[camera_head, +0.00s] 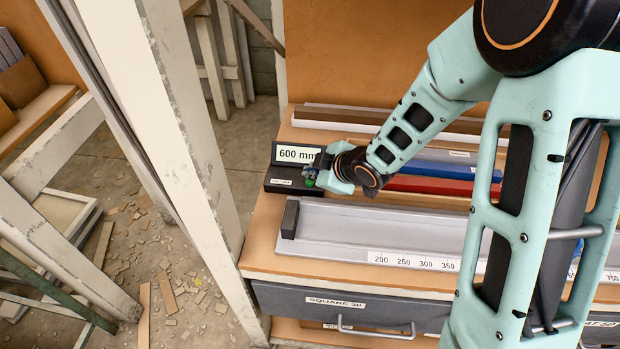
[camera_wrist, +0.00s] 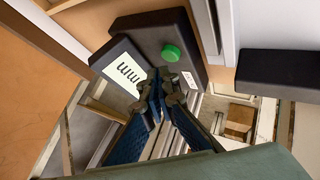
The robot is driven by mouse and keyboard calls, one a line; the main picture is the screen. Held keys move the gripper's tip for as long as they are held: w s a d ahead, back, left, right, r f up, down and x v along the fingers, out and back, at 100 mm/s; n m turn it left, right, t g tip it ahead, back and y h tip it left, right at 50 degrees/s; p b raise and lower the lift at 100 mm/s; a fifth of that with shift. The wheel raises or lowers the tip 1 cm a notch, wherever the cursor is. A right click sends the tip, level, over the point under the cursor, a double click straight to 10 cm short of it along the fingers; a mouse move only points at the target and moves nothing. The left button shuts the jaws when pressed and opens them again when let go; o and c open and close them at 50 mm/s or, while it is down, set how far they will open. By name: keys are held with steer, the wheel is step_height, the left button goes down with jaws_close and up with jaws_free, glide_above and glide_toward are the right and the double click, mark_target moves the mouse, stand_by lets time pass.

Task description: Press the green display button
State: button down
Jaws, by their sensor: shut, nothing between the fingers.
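The green button (camera_wrist: 171,53) is a round knob on a black display box (camera_wrist: 205,58). In the head view only a small green bit (camera_head: 309,183) shows beside my fingertips. The display screen (camera_head: 298,154) reads "600 mm"; in the wrist view it is partly covered by my fingers. My gripper (camera_wrist: 168,84) is shut and empty. Its fingertips lie over the box, just short of the button in the wrist view, with a small gap in the picture. I cannot tell how far above the box face they are.
A grey metal channel with a scale (camera_head: 390,237) lies in front of the box, with a black end block (camera_head: 290,219). Blue (camera_head: 430,168) and red (camera_head: 430,186) bars lie to the right. A white post (camera_head: 180,120) stands at left. A drawer (camera_head: 350,307) is below.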

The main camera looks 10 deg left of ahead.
mark_target(312, 183)
steer(key=shift+r, duration=0.1)
step_height(312, 183, up, 6)
steer(key=p, duration=0.5)
stand_by(0.4)
